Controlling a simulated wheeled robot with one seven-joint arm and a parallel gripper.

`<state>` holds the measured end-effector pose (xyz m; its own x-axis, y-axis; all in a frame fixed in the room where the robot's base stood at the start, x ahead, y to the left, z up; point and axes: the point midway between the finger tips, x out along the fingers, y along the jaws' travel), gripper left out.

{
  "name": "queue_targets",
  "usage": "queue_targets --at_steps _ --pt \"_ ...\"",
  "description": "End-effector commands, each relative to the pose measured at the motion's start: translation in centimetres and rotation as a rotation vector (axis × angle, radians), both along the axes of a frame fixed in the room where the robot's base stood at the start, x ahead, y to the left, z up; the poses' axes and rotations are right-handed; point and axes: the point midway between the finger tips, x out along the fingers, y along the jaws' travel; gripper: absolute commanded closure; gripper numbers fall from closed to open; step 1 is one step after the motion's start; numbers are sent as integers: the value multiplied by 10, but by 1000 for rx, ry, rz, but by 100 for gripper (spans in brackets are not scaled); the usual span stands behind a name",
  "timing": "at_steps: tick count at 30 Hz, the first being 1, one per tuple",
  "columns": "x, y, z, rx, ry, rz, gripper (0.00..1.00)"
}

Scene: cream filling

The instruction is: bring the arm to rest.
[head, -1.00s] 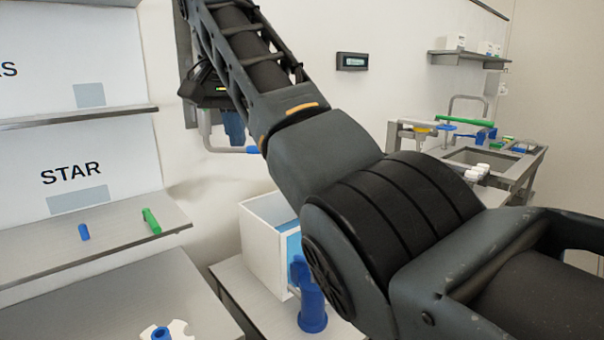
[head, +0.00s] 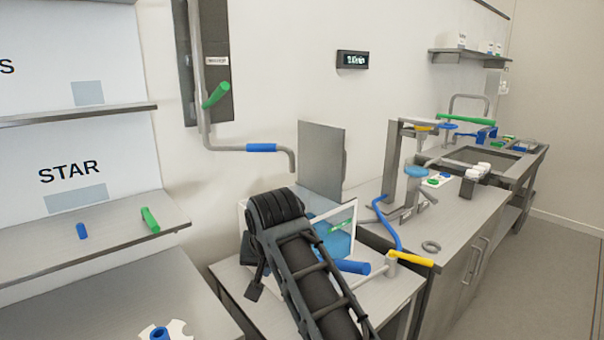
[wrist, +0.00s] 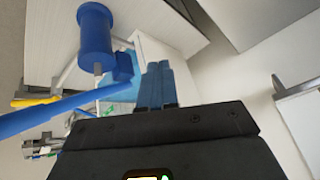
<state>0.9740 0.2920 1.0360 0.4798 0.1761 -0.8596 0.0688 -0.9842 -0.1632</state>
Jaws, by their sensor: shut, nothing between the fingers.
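My arm (head: 315,275) reaches up from the bottom centre of the head view and bends down in front of the side table. In that view the gripper is mostly hidden behind the arm. In the wrist view my gripper (wrist: 159,66) shows two blue fingers side by side and touching, with nothing between them. A blue cylinder on a grey rod (wrist: 96,35) is to the left of the fingers in that view, apart from them. A blue bar (wrist: 40,119) lies further left and lower.
A clear-fronted white box (head: 342,222) stands behind my arm on the side table (head: 395,296). A blue-gripped crank (head: 262,148) juts from the wall. The shelf (head: 100,238) is left; the floor right is clear.

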Motion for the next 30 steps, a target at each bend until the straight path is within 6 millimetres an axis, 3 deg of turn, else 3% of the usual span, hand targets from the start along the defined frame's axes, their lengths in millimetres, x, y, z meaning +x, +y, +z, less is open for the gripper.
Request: queue_targets --at_steps 1,6,15,22,30 --pt "-11 -8 -26 12 -7 3 100" --pt "-44 -32 -90 57 -63 13 100" --pt "-122 -83 -172 114 -175 1 100" --pt "-196 -126 -207 131 -270 -25 100" --pt "-290 -177 -215 121 -387 -64 100"
